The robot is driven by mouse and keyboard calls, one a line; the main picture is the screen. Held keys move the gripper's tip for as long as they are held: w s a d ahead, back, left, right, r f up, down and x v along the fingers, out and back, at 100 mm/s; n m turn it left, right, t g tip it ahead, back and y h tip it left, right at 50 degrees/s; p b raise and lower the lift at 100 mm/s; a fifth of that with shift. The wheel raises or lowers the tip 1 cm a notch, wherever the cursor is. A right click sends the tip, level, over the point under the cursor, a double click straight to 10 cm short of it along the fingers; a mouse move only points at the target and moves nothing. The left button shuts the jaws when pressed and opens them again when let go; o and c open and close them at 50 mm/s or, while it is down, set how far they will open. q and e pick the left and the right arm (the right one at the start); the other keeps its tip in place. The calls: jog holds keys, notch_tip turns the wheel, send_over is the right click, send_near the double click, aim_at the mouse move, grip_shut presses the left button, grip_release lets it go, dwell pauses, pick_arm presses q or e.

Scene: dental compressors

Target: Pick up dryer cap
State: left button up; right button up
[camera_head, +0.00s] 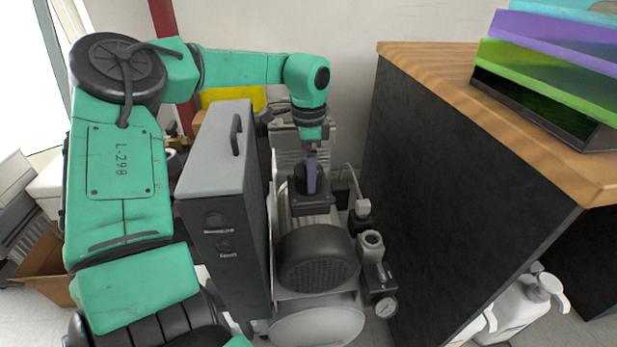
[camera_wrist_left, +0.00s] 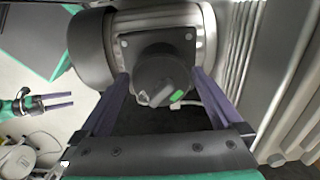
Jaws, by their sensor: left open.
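My left gripper (camera_head: 311,188) points down over the top of the compressor motor (camera_head: 318,258). In the left wrist view the left gripper (camera_wrist_left: 162,76) is open, with one purple finger on each side of a round black knob (camera_wrist_left: 163,78) on a black switch box (camera_wrist_left: 183,50). The knob has a grey handle and a green mark; I cannot tell whether the fingers touch it. A grey upright cylinder (camera_head: 371,243) with a round top opening stands right of the motor. I cannot tell for certain which part is the dryer cap. My right gripper (camera_wrist_left: 60,100) shows open and empty in the left wrist view.
A tall grey-topped cabinet (camera_head: 222,150) stands close left of the motor. A black-sided counter (camera_head: 440,190) with a wooden top is close on the right, bearing coloured trays (camera_head: 545,65). A pressure gauge (camera_head: 386,307) and white jugs (camera_head: 515,310) are low down.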

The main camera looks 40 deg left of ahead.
pick_arm(q)
notch_tip(320, 180, down, 2)
jog(key=shift+f, duration=0.1)
jog(key=shift+c, duration=0.3)
jog(key=c, duration=1.2)
